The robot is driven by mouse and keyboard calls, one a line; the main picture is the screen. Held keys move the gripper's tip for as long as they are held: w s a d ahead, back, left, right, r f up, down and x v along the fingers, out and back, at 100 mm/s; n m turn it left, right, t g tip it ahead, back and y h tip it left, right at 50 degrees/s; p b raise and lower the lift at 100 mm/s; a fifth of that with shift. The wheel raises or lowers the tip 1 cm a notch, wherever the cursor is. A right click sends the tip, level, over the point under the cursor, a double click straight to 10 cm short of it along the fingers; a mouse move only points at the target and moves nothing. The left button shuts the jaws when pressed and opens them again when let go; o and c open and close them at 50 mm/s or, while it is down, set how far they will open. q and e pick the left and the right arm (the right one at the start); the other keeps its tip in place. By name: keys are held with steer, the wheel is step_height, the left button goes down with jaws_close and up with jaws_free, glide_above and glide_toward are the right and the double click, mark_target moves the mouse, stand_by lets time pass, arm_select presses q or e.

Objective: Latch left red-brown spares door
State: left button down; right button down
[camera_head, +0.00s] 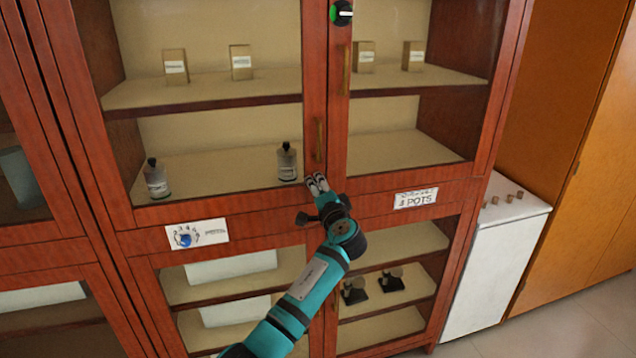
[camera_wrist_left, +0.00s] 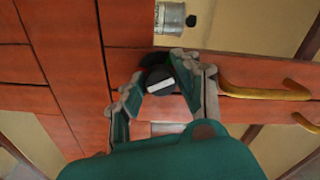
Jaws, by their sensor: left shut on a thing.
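The left red-brown door (camera_head: 210,194) is glass-fronted with a vertical brass handle (camera_head: 318,140) on its right stile. It looks shut or nearly so; I cannot tell if it is flush. My left gripper (camera_head: 318,184) is at the door's lower right corner, below the handle. In the left wrist view, my left gripper (camera_wrist_left: 160,88) has its fingers around a black knob (camera_wrist_left: 159,79) with a pale bar, and is shut on it. The brass handle (camera_wrist_left: 262,93) lies right of the fingers there. The fingers hide the knob in the head view. My right gripper is not in view.
The right door has a brass handle (camera_head: 346,70) and a black-and-green knob (camera_head: 341,13) on its left stile. Bottles (camera_head: 287,162) and small boxes (camera_head: 241,62) stand on shelves inside. A dial plate (camera_head: 196,234) and a POTS label (camera_head: 415,198) are below. A white cabinet (camera_head: 497,262) stands right.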

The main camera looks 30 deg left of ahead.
arm_select(q)
steer(key=m+p, duration=0.2)
steer(key=m, duration=0.1)
steer(key=shift+r, duration=0.15)
steer(key=shift+m+p, duration=0.7)
steer(key=shift+m, duration=0.7)
steer(key=c, duration=1)
jaws_free()
steer(key=shift+o, duration=0.2)
steer(key=shift+d, duration=0.15)
steer(key=v, duration=1.1)
steer(key=shift+s+d, duration=0.25)
steer(key=shift+s, duration=0.1)
